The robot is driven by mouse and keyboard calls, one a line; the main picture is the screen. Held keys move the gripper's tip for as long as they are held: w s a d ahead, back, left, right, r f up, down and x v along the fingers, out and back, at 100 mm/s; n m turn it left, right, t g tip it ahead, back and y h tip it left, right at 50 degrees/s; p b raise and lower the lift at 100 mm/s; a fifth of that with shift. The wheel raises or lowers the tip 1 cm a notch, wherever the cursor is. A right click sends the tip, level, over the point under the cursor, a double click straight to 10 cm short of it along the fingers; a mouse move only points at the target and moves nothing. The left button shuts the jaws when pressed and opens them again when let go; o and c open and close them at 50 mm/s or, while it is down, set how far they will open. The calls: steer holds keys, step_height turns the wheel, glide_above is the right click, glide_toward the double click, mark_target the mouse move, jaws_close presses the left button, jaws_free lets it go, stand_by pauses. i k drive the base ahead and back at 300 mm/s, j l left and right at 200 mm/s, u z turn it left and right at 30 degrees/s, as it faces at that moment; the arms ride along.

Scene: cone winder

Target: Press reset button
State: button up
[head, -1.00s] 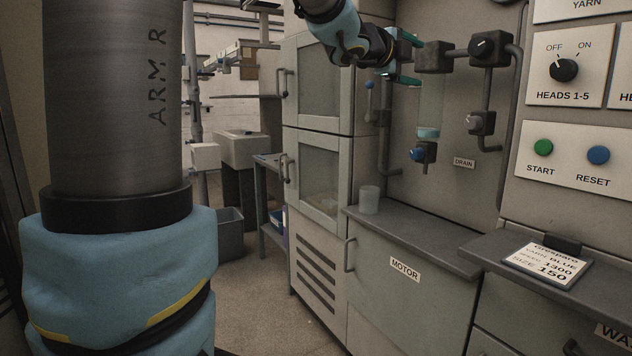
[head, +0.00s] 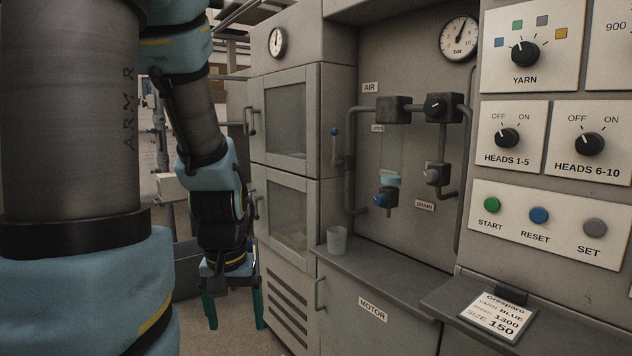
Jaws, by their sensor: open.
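The blue reset button (head: 539,215) sits on a white panel at the right, above its RESET label. The green start button (head: 492,204) is to its left and the grey set button (head: 595,228) to its right. My gripper (head: 234,312) hangs low at the left, pointing down, with its green fingers apart and nothing between them. It is in front of the cabinet and far from the reset button.
The yarn knob (head: 525,54) and two heads knobs (head: 506,138) are above the buttons. A ledge holds a card (head: 497,317) below them. A cup (head: 337,240) stands on the counter (head: 385,278). Pipes and valves (head: 394,110) project from the wall.

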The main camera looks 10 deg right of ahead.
mark_target(539, 215)
steer(key=z, duration=1)
